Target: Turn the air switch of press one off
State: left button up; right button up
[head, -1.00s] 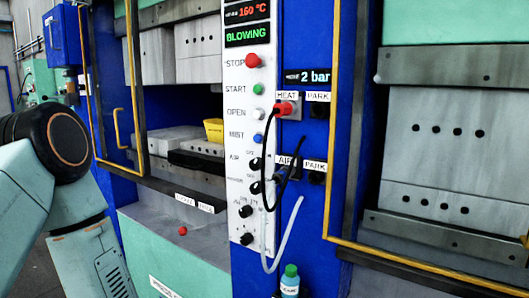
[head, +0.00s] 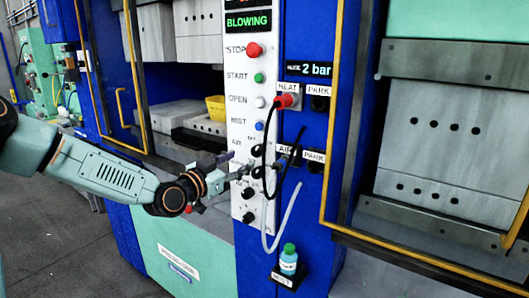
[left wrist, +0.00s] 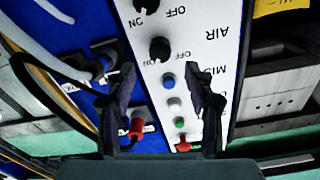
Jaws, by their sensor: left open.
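The white control panel (head: 240,120) stands on the blue press in the head view. Its air switch, a black knob (head: 257,150), sits below the blue MIST button, beside the AIR label. In the left wrist view the panel is upside down, and the air switch (left wrist: 160,48) has OFF and ON marks; its setting is too small to tell. My left gripper (head: 239,166) is open in front of the panel, near the knobs. In the left wrist view its fingers (left wrist: 160,70) are apart, with the air switch just beyond the tips, between them and untouched. My right gripper is not visible.
A black cable and a pale hose (head: 284,215) hang close to the right of the gripper. A red plug (head: 284,101) sits at the HEAT socket. A small bottle (head: 288,260) stands on a shelf below. A yellow container (head: 215,107) is inside the press.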

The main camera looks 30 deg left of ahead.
aim_at(255, 153)
pick_arm(q)
jog(key=shift+m, duration=0.3)
jog(key=w, duration=0.1)
jog(key=w+b, duration=0.1)
jog(key=w, duration=0.3)
jog(key=shift+d, duration=0.25)
jog(key=shift+w+d, duration=0.15)
jog(key=shift+w, duration=1.15)
jog(key=shift+s, duration=0.1)
jog(key=shift+c, duration=0.3)
jog(key=shift+r, duration=0.1)
jog(key=c, duration=0.3)
grip_shut()
